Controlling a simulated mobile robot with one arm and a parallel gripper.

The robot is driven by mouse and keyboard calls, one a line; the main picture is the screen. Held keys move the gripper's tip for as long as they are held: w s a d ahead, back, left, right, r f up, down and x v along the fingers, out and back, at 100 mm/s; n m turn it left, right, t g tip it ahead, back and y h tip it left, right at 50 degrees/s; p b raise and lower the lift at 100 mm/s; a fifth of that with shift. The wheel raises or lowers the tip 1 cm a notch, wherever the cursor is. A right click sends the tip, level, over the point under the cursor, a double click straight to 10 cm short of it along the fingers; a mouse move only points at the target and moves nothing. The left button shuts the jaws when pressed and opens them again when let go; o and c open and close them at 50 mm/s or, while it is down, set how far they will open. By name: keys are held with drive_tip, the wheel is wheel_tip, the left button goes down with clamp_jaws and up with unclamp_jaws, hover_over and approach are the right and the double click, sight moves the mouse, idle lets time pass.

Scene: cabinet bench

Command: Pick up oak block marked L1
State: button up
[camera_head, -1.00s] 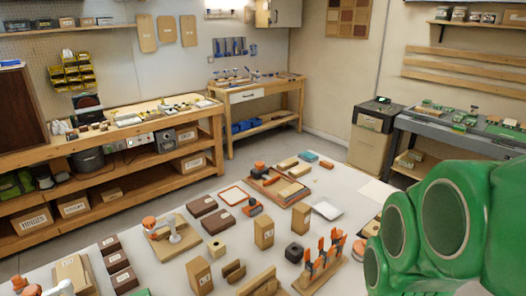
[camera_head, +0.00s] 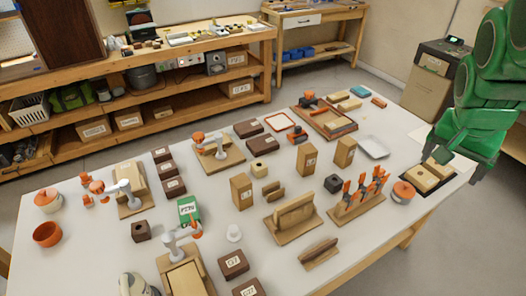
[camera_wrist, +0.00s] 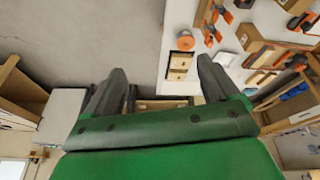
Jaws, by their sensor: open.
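Several upright light-wood blocks stand mid-table in the head view: one at the left (camera_head: 242,192), one further back (camera_head: 311,158) and one to its right (camera_head: 345,152). They carry small labels too small to read, so I cannot tell which is L1. Two low light-wood blocks lie on a black mat (camera_head: 404,190) at the table's right end; they also show in the wrist view (camera_wrist: 179,63). My gripper (camera_wrist: 160,70) is open, with nothing between its dark fingers. In the head view my green arm hangs at the right, close to the mat.
An orange-lidded round pot (camera_head: 402,192) sits beside the mat. A rack of orange-handled tools (camera_head: 360,200), a dark cube (camera_head: 333,184) and a white tray (camera_head: 373,147) stand near the blocks. Labelled dark blocks (camera_head: 233,264) lie at the front and left.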

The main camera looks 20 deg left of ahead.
drive_tip(key=w+a+f+m+h, duration=0.2)
drive_tip(key=w+a+f+h, duration=0.1)
drive_tip(key=w+a, duration=0.4)
drive_tip(key=w+a+f+m+h, duration=0.1)
drive_tip(key=w+a+f+h, duration=0.15)
drive_tip(key=w+a, duration=0.5)
drive_tip(key=t+h, duration=0.2)
drive_tip(key=t, duration=0.3)
hover_over(233, 186)
drive_tip(key=w+d, duration=0.2)
drive_tip(key=d, duration=0.1)
wheel_tip(233, 186, down, 19)
drive_tip(key=shift+s, duration=0.15)
drive_tip(key=s+a+f+t, duration=0.1)
drive_tip(key=s+a+f, duration=0.1)
drive_tip(key=s, duration=0.1)
drive_tip(key=s+a+f+t+y, duration=0.1)
drive_tip(key=s+a+f, duration=0.1)
drive_tip(key=a+f, duration=0.1)
drive_tip(key=shift+s+n, duration=0.4)
drive_tip(key=shift+x, duration=1.1)
drive_tip(key=shift+w+a+r+x, duration=0.1)
drive_tip(key=shift+w+x, duration=0.05)
drive_tip(key=shift+x, duration=0.75)
drive_tip(key=shift+w+a+r+x, duration=0.1)
drive_tip(key=shift+x, duration=0.8)
drive_tip(key=shift+w+a+r+x, duration=0.1)
drive_tip(key=shift+w+x, duration=0.05)
drive_tip(key=shift+x, duration=0.75)
drive_tip(key=c, duration=1.3)
